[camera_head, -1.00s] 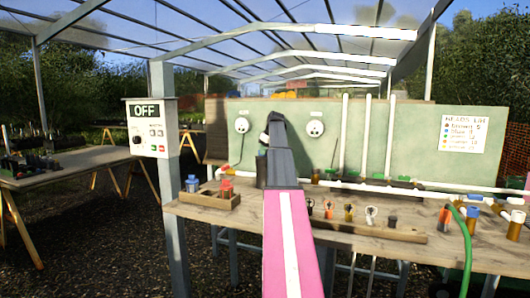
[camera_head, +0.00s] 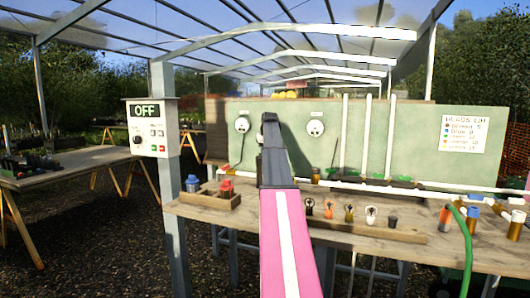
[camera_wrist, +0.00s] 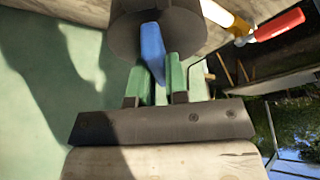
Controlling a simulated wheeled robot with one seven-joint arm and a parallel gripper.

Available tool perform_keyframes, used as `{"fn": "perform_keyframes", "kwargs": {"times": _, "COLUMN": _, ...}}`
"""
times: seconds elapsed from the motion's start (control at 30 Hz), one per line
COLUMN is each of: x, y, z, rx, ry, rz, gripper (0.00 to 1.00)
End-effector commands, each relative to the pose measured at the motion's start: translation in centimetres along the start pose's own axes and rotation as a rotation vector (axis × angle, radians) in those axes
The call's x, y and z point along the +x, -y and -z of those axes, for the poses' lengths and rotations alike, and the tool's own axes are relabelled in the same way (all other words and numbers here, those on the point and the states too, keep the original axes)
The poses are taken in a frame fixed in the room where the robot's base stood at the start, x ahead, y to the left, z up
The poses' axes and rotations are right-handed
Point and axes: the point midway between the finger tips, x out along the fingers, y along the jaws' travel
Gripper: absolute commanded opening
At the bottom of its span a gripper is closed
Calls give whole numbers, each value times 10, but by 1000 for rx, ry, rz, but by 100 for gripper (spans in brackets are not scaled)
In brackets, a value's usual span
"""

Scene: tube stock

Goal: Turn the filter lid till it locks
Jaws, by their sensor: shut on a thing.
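In the wrist view, the filter lid (camera_wrist: 122,34) is a dark round part with a raised blue bar (camera_wrist: 152,42) across its face. The bar stands close to upright in the picture, leaning slightly. My gripper (camera_wrist: 157,80) has two green fingers, one on each side of the bar, and is shut on its lower part. The lid's top edge is cut off by the picture, and I cannot tell whether it is locked. In the head view my pink and dark arm reaches to the green back panel (camera_head: 420,130) and hides the lid and fingers.
The wooden bench (camera_head: 345,228) carries a tray (camera_head: 206,201) with capped bottles on the left, a rack (camera_head: 365,230) of small items, and a green hose (camera_head: 467,250) at right. White pipes run along the panel. A red handle (camera_wrist: 280,25) is right of the lid.

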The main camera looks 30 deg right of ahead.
Motion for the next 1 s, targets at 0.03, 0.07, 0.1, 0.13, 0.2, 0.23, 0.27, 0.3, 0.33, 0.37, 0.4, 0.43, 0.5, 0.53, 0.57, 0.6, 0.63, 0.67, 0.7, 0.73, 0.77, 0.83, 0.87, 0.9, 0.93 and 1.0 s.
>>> {"fn": "perform_keyframes", "kwargs": {"times": 0.03, "x": 0, "y": 0, "z": 0, "rx": 4, "ry": -1, "rz": -2, "gripper": 0}}
{"fn": "perform_keyframes", "kwargs": {"times": 0.07, "x": 0, "y": 0, "z": 0, "rx": 4, "ry": -1, "rz": -2, "gripper": 0}}
{"fn": "perform_keyframes", "kwargs": {"times": 0.1, "x": 0, "y": 0, "z": 0, "rx": 4, "ry": -1, "rz": -2, "gripper": 0}}
{"fn": "perform_keyframes", "kwargs": {"times": 0.13, "x": 0, "y": 0, "z": 0, "rx": 3, "ry": -1, "rz": -1, "gripper": 0}}
{"fn": "perform_keyframes", "kwargs": {"times": 0.2, "x": 0, "y": 0, "z": 0, "rx": 3, "ry": 0, "rz": -1, "gripper": 21}}
{"fn": "perform_keyframes", "kwargs": {"times": 0.23, "x": 0, "y": 0, "z": 0, "rx": 3, "ry": 0, "rz": -1, "gripper": 31}}
{"fn": "perform_keyframes", "kwargs": {"times": 0.27, "x": 0, "y": 0, "z": 0, "rx": 2, "ry": 0, "rz": -1, "gripper": 40}}
{"fn": "perform_keyframes", "kwargs": {"times": 0.3, "x": 0, "y": 0, "z": 0, "rx": 2, "ry": 0, "rz": -1, "gripper": 44}}
{"fn": "perform_keyframes", "kwargs": {"times": 0.33, "x": 0, "y": 0, "z": 0, "rx": 2, "ry": 0, "rz": -1, "gripper": 44}}
{"fn": "perform_keyframes", "kwargs": {"times": 0.37, "x": 0, "y": 0, "z": 0, "rx": 2, "ry": 0, "rz": -1, "gripper": 44}}
{"fn": "perform_keyframes", "kwargs": {"times": 0.4, "x": 0, "y": 0, "z": 0, "rx": 2, "ry": 0, "rz": -1, "gripper": 44}}
{"fn": "perform_keyframes", "kwargs": {"times": 0.43, "x": 0, "y": 0, "z": 0, "rx": 1, "ry": 0, "rz": -1, "gripper": 44}}
{"fn": "perform_keyframes", "kwargs": {"times": 0.5, "x": 0, "y": 0, "z": 0, "rx": 1, "ry": 0, "rz": 0, "gripper": 44}}
{"fn": "perform_keyframes", "kwargs": {"times": 0.53, "x": 0, "y": 0, "z": 0, "rx": 1, "ry": 0, "rz": 0, "gripper": 44}}
{"fn": "perform_keyframes", "kwargs": {"times": 0.57, "x": -1, "y": 0, "z": 0, "rx": 1, "ry": 0, "rz": 0, "gripper": 44}}
{"fn": "perform_keyframes", "kwargs": {"times": 0.6, "x": -2, "y": 0, "z": 0, "rx": 1, "ry": 0, "rz": 0, "gripper": 44}}
{"fn": "perform_keyframes", "kwargs": {"times": 0.63, "x": -4, "y": 0, "z": 0, "rx": 1, "ry": 0, "rz": 0, "gripper": 44}}
{"fn": "perform_keyframes", "kwargs": {"times": 0.67, "x": -6, "y": 0, "z": 0, "rx": 1, "ry": -1, "rz": -1, "gripper": 44}}
{"fn": "perform_keyframes", "kwargs": {"times": 0.7, "x": -10, "y": 0, "z": 0, "rx": 1, "ry": -1, "rz": -1, "gripper": 44}}
{"fn": "perform_keyframes", "kwargs": {"times": 0.73, "x": -14, "y": 0, "z": 0, "rx": 1, "ry": -1, "rz": -1, "gripper": 44}}
{"fn": "perform_keyframes", "kwargs": {"times": 0.77, "x": -18, "y": 0, "z": 0, "rx": 1, "ry": -1, "rz": -1, "gripper": 44}}
{"fn": "perform_keyframes", "kwargs": {"times": 0.83, "x": -30, "y": 0, "z": 0, "rx": 1, "ry": -2, "rz": -1, "gripper": 44}}
{"fn": "perform_keyframes", "kwargs": {"times": 0.87, "x": -37, "y": 0, "z": 0, "rx": 1, "ry": -2, "rz": -1, "gripper": 44}}
{"fn": "perform_keyframes", "kwargs": {"times": 0.9, "x": -44, "y": 0, "z": 0, "rx": 1, "ry": -2, "rz": -1, "gripper": 44}}
{"fn": "perform_keyframes", "kwargs": {"times": 0.93, "x": -50, "y": 0, "z": 0, "rx": 1, "ry": -2, "rz": -1, "gripper": 44}}
{"fn": "perform_keyframes", "kwargs": {"times": 1.0, "x": -64, "y": 0, "z": 0, "rx": 1, "ry": -2, "rz": -1, "gripper": 44}}
